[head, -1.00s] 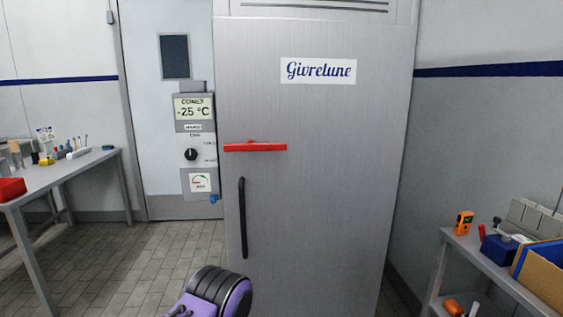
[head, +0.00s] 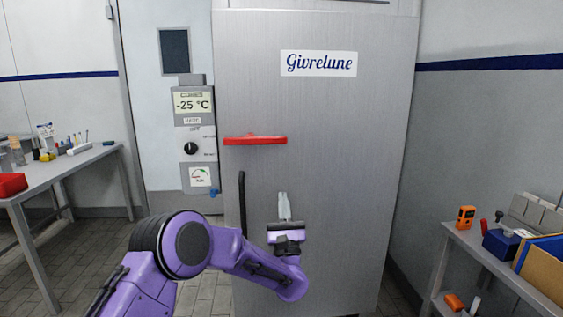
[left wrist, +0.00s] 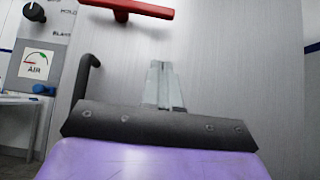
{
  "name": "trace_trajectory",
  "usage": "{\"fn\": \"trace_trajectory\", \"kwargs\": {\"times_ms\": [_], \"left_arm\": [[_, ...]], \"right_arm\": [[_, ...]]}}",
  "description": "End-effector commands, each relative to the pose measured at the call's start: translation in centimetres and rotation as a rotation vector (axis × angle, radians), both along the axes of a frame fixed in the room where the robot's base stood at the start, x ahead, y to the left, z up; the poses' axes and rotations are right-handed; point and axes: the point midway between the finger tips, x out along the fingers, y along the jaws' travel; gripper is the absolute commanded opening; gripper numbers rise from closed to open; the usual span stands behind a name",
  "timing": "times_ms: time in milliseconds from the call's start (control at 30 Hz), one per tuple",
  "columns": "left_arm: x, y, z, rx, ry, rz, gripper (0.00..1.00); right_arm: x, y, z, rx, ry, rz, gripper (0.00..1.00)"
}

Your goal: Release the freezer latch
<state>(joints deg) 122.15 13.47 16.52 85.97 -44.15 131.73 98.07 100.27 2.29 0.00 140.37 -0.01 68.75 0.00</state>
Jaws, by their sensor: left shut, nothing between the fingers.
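The freezer (head: 340,160) is a tall grey metal cabinet with a closed door. Its red latch (head: 255,140) is a bar lying level on the door's left part, and it also shows at the top of the left wrist view (left wrist: 140,8). A black upright handle (head: 242,200) sits below the latch, partly behind my arm. My left gripper (head: 284,200) is in front of the door, below and right of the latch, apart from it. Its fingers (left wrist: 165,85) point up and are shut with nothing between them. My right gripper is not in view.
A control panel (head: 193,115) reading -25 °C stands left of the freezer. A bench (head: 60,170) with a red bin (head: 11,184) is at the left. A shelf (head: 470,250) with tools and boxes is at the right. The door's face around the latch is clear.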

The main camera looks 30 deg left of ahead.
Motion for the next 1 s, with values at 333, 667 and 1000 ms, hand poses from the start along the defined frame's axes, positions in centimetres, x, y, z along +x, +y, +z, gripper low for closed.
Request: {"fn": "trace_trajectory", "kwargs": {"times_ms": [333, 667, 1000], "left_arm": [[0.6, 0.4, 0.9, 0.004, 0.005, 0.004, 0.00], [4.7, 3.0, 5.8, 0.003, 0.008, 0.006, 0.00], [6.1, 3.7, 10.6, 0.005, 0.009, 0.004, 0.00]], "right_arm": [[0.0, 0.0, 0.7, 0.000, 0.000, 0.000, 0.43], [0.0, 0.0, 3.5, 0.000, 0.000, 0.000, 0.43], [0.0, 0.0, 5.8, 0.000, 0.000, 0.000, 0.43]]}}
